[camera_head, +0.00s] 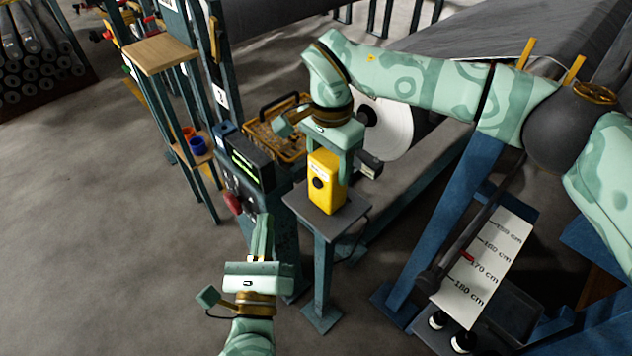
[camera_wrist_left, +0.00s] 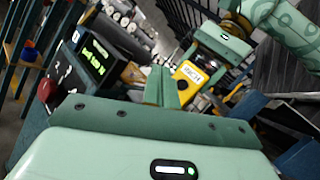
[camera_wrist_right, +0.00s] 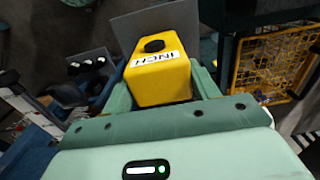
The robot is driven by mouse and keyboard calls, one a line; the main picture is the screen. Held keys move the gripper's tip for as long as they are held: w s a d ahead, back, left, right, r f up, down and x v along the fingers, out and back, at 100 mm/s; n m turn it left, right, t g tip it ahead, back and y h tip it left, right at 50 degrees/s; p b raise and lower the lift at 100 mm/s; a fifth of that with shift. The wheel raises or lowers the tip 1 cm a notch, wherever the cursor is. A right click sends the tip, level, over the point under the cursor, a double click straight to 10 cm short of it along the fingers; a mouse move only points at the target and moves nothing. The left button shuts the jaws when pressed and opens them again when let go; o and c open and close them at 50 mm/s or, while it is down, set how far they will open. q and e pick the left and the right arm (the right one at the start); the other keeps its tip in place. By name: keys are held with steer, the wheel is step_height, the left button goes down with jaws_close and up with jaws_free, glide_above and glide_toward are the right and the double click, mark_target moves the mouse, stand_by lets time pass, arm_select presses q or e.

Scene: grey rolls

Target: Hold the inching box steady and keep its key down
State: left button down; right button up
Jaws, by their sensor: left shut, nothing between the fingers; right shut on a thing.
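The yellow inching box (camera_head: 325,185) stands upright on a small grey stand (camera_head: 358,212). Its black round key (camera_head: 318,183) faces the front, and no finger touches it. My right gripper (camera_head: 342,158) reaches down from above and is shut on the box. In the right wrist view the fingers flank the box (camera_wrist_right: 160,78), with its INCH label and key (camera_wrist_right: 153,46) showing. My left gripper (camera_head: 262,228) is shut and empty, to the left of the stand and apart from the box. In the left wrist view its closed fingers (camera_wrist_left: 161,82) appear beside the box (camera_wrist_left: 188,74).
A console (camera_head: 248,160) with a green-lit display and a red button (camera_head: 232,203) stands left of the box. A yellow basket (camera_head: 275,130) is behind it. A white roll end (camera_head: 390,125) and a large grey roll (camera_head: 470,45) lie behind. A centimetre scale (camera_head: 485,265) is at the right.

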mark_target(312, 179)
arm_select(q)
steer(key=w+d, duration=0.6)
stand_by(0.7)
steer(key=shift+w+d, duration=0.15)
stand_by(1.8)
steer(key=shift+w+d, duration=0.25)
steer(key=shift+w+d, duration=0.35)
steer(key=shift+d, duration=0.05)
stand_by(4.2)
